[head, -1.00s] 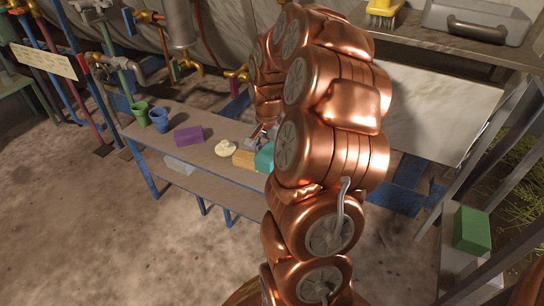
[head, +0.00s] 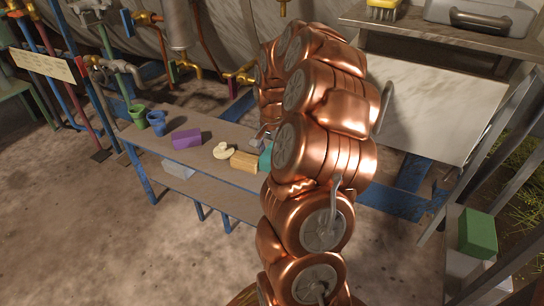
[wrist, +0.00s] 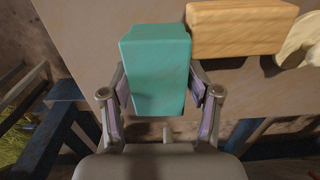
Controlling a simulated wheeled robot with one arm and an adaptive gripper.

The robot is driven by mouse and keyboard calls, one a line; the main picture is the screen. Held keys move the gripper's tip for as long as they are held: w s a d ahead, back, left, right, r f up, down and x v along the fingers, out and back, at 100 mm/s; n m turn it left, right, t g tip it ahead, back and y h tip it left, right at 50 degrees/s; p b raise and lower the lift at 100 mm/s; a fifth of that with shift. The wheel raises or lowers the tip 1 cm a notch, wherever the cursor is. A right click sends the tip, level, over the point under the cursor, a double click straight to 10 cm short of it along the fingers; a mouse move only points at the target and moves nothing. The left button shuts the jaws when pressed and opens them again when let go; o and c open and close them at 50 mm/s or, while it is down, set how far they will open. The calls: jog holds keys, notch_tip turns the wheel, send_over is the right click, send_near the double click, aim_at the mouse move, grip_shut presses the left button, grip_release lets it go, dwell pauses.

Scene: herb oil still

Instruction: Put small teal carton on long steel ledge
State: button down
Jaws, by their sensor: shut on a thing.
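The small teal carton (wrist: 156,75) is between the two fingers of my gripper (wrist: 158,88) in the wrist view, and the fingers are shut on its sides. It is over the wooden-topped bench, beside a tan wooden block; I cannot tell whether it touches the bench top. In the head view only a strip of the carton (head: 266,158) shows, the rest hidden behind my arm. A narrow grey ledge (head: 458,268) under a green block stands at the lower right; I cannot tell for sure whether it is the long steel ledge.
On the bench (head: 165,142) are the tan block (head: 243,162), a cream lump (head: 222,150), a purple block (head: 186,139) and green and blue cups (head: 157,122). The green block (head: 477,232) is at right. A pale marble-like panel (head: 440,105) lies behind my arm.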

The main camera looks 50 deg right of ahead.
jog(key=c, duration=0.7)
grip_release()
jog(key=shift+a+f, duration=0.25)
jog(key=shift+f, duration=0.35)
jog(key=o, duration=0.4)
jog(key=shift+d+r, duration=0.1)
jog(key=shift+r, duration=0.05)
jog(key=shift+c, duration=0.2)
jog(key=shift+r, duration=0.2)
